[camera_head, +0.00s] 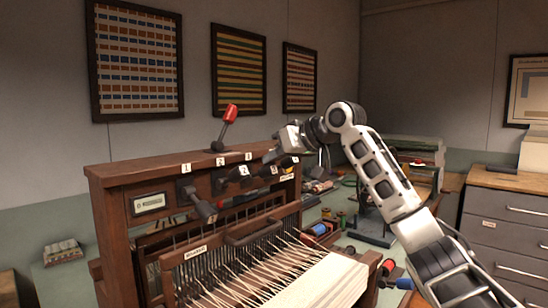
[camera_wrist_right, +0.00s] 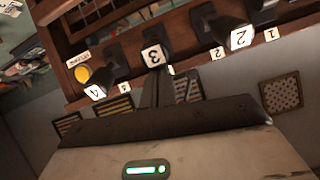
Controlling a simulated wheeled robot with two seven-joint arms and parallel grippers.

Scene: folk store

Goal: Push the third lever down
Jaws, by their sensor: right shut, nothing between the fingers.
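A dark wooden loom (camera_head: 130,178) stands in the head view with a row of dark levers on its front beam. The third lever (camera_head: 273,170) has a white end marked 3; it also shows in the wrist view (camera_wrist_right: 154,54). The second lever (camera_head: 243,171) sits left of it, and the fourth (camera_wrist_right: 97,91) is on its other side. The first lever (camera_head: 203,207) hangs lower than the others. My right gripper (camera_head: 271,154) is shut and empty, close above the third lever. In the wrist view its fingertips (camera_wrist_right: 155,78) are just by that lever; contact is unclear.
A red-handled lever (camera_head: 229,115) sticks up from the loom's top. A yellow round button (camera_wrist_right: 82,74) is beside the fourth lever. Pale threads and cloth (camera_head: 315,283) stretch in front. Coloured spools (camera_head: 320,229) lie to the right, before a drawer cabinet (camera_head: 510,215).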

